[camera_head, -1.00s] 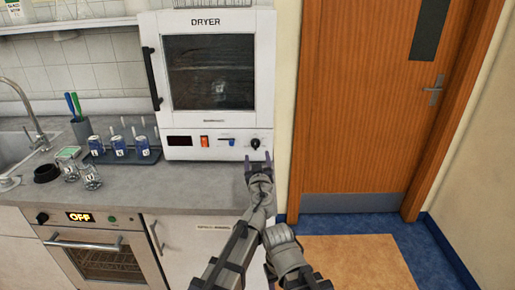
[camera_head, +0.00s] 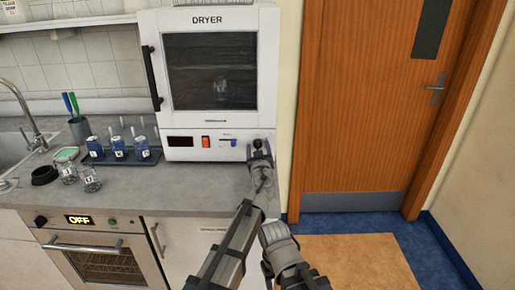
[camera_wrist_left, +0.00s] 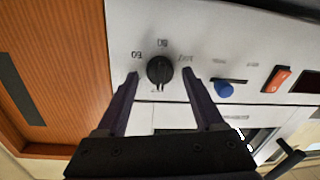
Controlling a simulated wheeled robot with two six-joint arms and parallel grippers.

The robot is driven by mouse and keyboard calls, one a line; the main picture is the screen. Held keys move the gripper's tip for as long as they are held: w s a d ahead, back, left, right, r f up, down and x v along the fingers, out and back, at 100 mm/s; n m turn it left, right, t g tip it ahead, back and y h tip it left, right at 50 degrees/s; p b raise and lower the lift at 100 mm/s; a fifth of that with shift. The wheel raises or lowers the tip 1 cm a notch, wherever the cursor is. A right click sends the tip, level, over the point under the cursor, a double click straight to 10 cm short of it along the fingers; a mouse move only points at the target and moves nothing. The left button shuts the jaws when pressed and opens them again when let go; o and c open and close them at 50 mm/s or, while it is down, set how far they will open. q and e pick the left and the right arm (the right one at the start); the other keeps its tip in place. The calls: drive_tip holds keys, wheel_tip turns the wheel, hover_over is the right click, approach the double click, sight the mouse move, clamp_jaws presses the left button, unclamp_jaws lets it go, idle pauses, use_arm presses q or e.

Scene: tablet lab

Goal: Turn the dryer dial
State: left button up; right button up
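The white dryer (camera_head: 180,153) stands at the back of the counter with its front panel facing me. Its dark round dial (camera_wrist_left: 160,70) shows clearly in the left wrist view, with marks around it. In the head view the dial is largely hidden behind my left gripper (camera_head: 259,148), which is right at the panel. In the left wrist view the two fingers of the left gripper (camera_wrist_left: 160,74) are apart, one on each side of the dial. Small gaps show between fingers and dial, and no grip is visible. My right gripper is not in view.
Left of the dial are a blue slider (camera_wrist_left: 224,89) and an orange-red switch (camera_wrist_left: 276,78). A tray (camera_head: 120,160) with several blue-labelled containers stands left of the dryer. The counter (camera_head: 185,185) in front is clear. A wooden door (camera_head: 365,100) is at right.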

use_arm(q)
clamp_jaws()
idle(0.3)
idle(0.3)
